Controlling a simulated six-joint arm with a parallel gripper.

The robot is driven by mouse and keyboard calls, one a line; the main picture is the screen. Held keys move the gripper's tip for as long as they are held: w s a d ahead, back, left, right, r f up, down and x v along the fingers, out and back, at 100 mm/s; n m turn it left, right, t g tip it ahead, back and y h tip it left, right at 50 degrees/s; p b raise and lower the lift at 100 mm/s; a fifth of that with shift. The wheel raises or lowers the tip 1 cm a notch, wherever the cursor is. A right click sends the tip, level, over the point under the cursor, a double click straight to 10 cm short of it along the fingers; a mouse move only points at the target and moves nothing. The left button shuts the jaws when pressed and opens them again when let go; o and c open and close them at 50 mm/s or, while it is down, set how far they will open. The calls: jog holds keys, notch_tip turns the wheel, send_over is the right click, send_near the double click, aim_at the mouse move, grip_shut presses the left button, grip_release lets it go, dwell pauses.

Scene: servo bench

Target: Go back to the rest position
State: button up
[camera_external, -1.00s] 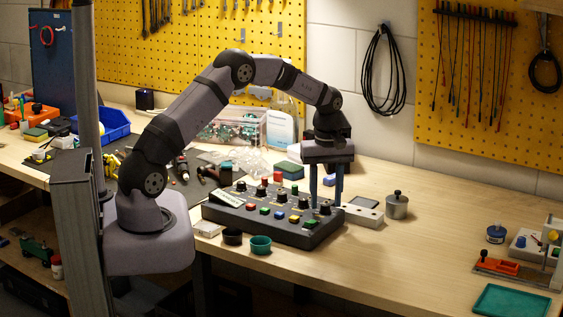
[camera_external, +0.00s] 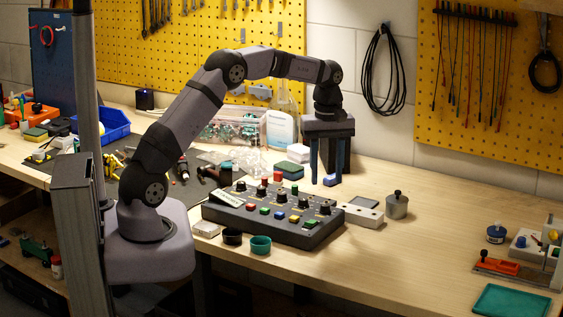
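My gripper (camera_external: 327,176) hangs pointing down above the back right part of the dark control box (camera_external: 265,222). Its two blue fingers stand apart with a gap between them, and I see nothing held. A small blue piece (camera_external: 332,181) shows low by the fingers and seems to lie on the bench behind them. My arm is bent in an arch from its base at the left. The control box carries several knobs and coloured buttons.
A grey-white block (camera_external: 364,215) and a metal pot with a knob (camera_external: 397,206) stand right of the box. Black (camera_external: 232,237) and teal (camera_external: 261,245) cups stand before it. The bench (camera_external: 430,240) is clear at centre right.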

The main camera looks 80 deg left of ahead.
jog(key=s+d+f+m, duration=0.2)
jog(key=s+d+m, duration=0.6)
jog(key=s+d, duration=0.3)
jog(key=s+d+f+m, duration=0.3)
jog(key=s+d+m, duration=0.6)
jog(key=s+d, duration=0.3)
jog(key=shift+s+d+f, duration=0.15)
jog(key=shift+s, duration=0.35)
dwell(1.7)
